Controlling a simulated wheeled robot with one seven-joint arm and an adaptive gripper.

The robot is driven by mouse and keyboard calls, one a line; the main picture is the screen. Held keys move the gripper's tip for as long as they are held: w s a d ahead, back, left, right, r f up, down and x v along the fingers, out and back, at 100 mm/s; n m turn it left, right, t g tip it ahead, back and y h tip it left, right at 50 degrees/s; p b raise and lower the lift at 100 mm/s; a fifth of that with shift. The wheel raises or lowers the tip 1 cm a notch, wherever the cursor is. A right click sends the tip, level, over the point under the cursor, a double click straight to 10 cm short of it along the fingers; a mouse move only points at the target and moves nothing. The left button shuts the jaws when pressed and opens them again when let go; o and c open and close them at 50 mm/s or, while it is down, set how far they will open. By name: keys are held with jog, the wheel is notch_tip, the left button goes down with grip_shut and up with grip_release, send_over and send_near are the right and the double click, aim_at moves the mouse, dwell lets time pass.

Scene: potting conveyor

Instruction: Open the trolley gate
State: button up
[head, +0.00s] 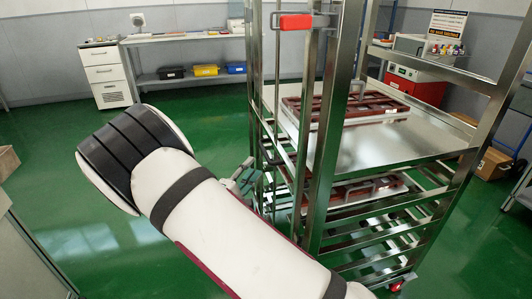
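The metal trolley (344,130) stands at the centre right, with upright posts and several shelf levels. A barred metal gate (276,90) is on its left side, with a red block (295,22) near the top of it. I cannot tell from this view how far the gate stands open. My gripper (243,176) is partly visible as small grey parts beside the gate's lower bars, behind my white arm. Whether it touches a bar, and whether its fingers are open or shut, is not clear.
Dark red trays (345,105) lie on the trolley shelves. A workbench (190,37) with coloured bins and a white drawer cabinet (106,75) stand at the back left. A red machine (416,88) is behind the trolley. The green floor (50,130) at left is clear.

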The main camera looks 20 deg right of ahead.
aim_at(265, 152)
jog(key=b+x, duration=0.1)
jog(key=x, duration=0.8)
jog(key=shift+w+d, duration=0.1)
grip_shut()
